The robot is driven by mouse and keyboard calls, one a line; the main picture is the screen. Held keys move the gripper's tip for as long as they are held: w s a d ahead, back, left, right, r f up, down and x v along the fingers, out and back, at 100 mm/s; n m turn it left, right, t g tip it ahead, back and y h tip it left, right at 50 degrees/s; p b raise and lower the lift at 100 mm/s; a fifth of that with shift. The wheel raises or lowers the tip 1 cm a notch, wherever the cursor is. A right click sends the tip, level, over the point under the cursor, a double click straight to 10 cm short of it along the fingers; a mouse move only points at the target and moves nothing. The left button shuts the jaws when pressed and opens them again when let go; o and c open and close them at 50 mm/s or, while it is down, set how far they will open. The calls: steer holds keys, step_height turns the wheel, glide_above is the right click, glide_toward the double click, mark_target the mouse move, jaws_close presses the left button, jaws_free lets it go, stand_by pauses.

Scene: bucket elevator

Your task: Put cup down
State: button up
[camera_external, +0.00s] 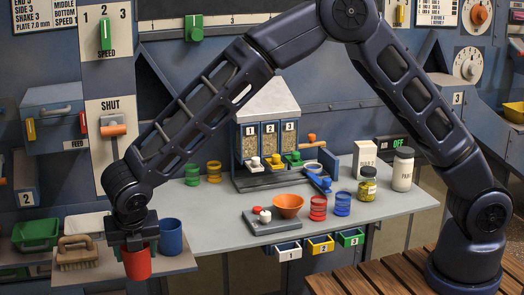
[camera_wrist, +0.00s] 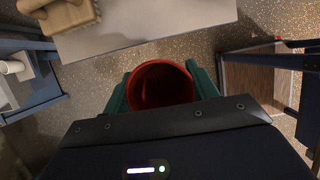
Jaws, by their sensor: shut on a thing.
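My gripper (camera_external: 135,245) is shut on a red cup (camera_external: 137,264) and holds it upright. In the external view the cup hangs at the front edge of the grey side shelf, left of the main table. In the wrist view the cup (camera_wrist: 161,84) is seen from above, its open mouth between the two green fingers. Speckled floor shows around it there, and the shelf edge lies beyond it. A blue cup (camera_external: 171,237) stands on the shelf just right of my gripper. The red cup's base is clear of any surface as far as I can see.
A wooden brush (camera_external: 75,253) lies on the side shelf (camera_external: 105,270), left of my gripper; it also shows in the wrist view (camera_wrist: 68,17). A green tray (camera_external: 37,234) is farther left. The grey table (camera_external: 225,235) holds an orange bowl (camera_external: 288,205) and several small jars.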

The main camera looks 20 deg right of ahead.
steer(key=w+d+r, duration=0.5)
steer(key=w+r, duration=0.2)
steer(key=w, duration=0.1)
steer(key=w+d+r, duration=0.5)
steer(key=w+r, duration=0.2)
steer(key=w, duration=0.2)
steer(key=w+d+f+m+h, duration=0.1)
steer(key=w+d+f, duration=0.1)
steer(key=w+d, duration=0.65)
steer(key=w+d+f+m, duration=0.2)
steer(key=w+d+f, duration=0.1)
steer(key=w, duration=1.1)
steer(key=w+d+f+m+h, duration=0.15)
steer(key=w+d, duration=0.35)
steer(key=w, duration=0.7)
steer(key=shift+y, duration=0.35)
steer(key=f, duration=2)
steer(key=shift+s+d+f, duration=0.15)
steer(key=shift+d+f, duration=0.05)
steer(key=shift+f, duration=0.1)
steer(key=o, duration=0.9)
steer(key=shift+o, duration=0.3)
